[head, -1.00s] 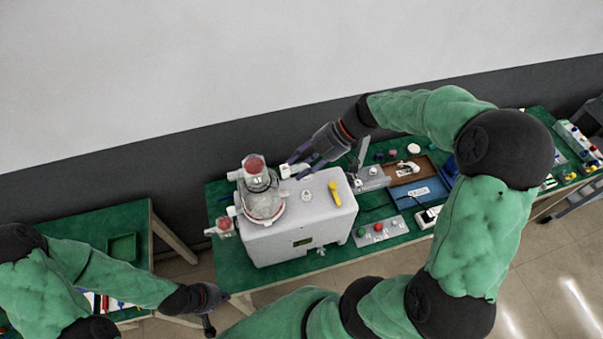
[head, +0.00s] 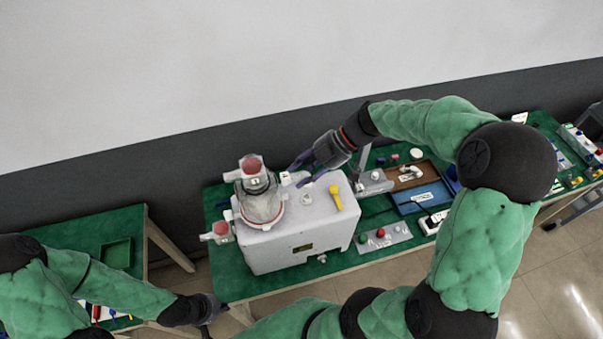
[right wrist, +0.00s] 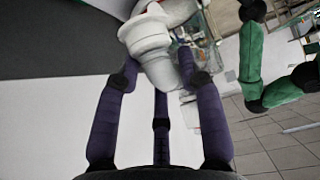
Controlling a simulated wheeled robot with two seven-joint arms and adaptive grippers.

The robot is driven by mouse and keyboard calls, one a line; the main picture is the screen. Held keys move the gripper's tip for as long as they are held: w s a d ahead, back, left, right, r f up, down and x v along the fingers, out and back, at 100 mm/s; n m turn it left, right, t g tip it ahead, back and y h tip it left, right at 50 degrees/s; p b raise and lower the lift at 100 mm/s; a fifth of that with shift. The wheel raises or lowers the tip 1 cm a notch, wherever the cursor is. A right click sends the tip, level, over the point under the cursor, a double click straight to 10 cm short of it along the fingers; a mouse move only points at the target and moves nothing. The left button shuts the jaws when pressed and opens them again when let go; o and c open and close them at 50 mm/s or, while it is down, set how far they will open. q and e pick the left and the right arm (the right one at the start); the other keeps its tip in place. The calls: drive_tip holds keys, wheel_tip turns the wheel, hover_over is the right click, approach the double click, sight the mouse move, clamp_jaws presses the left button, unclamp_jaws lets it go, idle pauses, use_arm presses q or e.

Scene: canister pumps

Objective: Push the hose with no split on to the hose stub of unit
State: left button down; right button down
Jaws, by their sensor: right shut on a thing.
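The white pump unit (head: 295,240) stands on the green bench, with a clear canister (head: 262,207) under a red-topped lid at its left. My right gripper (head: 298,176) is beside the canister's right side, above the unit. It is shut on a white fitting (head: 292,178). In the right wrist view this white stepped fitting (right wrist: 150,45) sits between the purple fingertips (right wrist: 157,72). I cannot tell whether it is a hose end or touches the canister. A white side port with a red end (head: 217,232) sticks out at left. My left gripper (head: 213,309) is low at left, its fingers unclear. No split shows.
A yellow tool (head: 335,197) lies on the unit's top. Right of it are a grey panel with coloured knobs (head: 383,237), a blue tray (head: 420,198) and a brown tray (head: 412,174). A second bench (head: 85,235) stands at left, with a floor gap between.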

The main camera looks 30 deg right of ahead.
drive_tip(key=shift+f+b, duration=0.15)
drive_tip(key=shift+b, duration=0.15)
wheel_tip(320, 180, down, 6)
drive_tip(key=b, duration=0.7)
drive_tip(key=shift+b, duration=0.45)
drive_tip(key=shift+f+b, duration=0.1)
drive_tip(key=shift+b, duration=0.7)
idle(0.4)
drive_tip(key=shift+b, duration=0.3)
drive_tip(key=shift+f+b, duration=1.05)
drive_tip(key=shift+b, duration=0.8)
idle(1.6)
drive_tip(key=c, duration=0.7)
unclamp_jaws()
